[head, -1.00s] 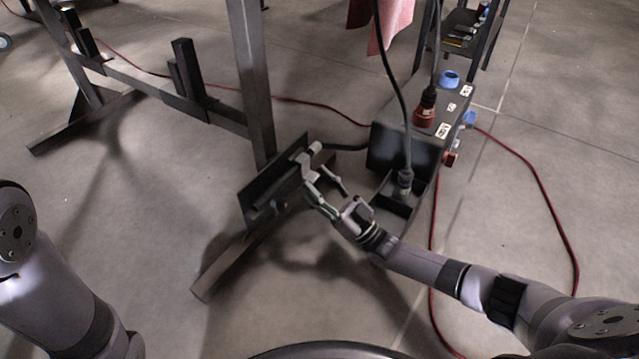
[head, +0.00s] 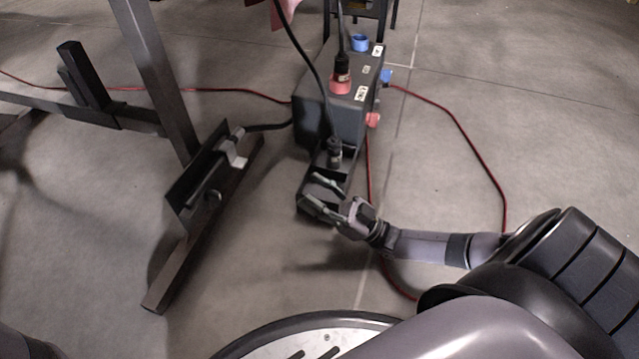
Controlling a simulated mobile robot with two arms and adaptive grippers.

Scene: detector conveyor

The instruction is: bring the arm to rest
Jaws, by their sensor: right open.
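My right gripper (head: 321,194) is open, with its two fingers apart and nothing seen between them. In the picture it lies over the lower front of the dark power box (head: 330,105); I cannot tell whether they touch. My right arm (head: 430,247) reaches in from the right, bent, with its large upper links filling the lower right. The metal stand's plate (head: 190,185) with a light handle-like part (head: 238,150) is left of the gripper, clear of it. My left gripper is not in view.
The metal stand (head: 155,75) has a foot bar (head: 180,260) running along the floor. A red cable (head: 470,145) loops on the floor at right, and black cables hang to the power box. Open concrete floor (head: 560,110) lies at right.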

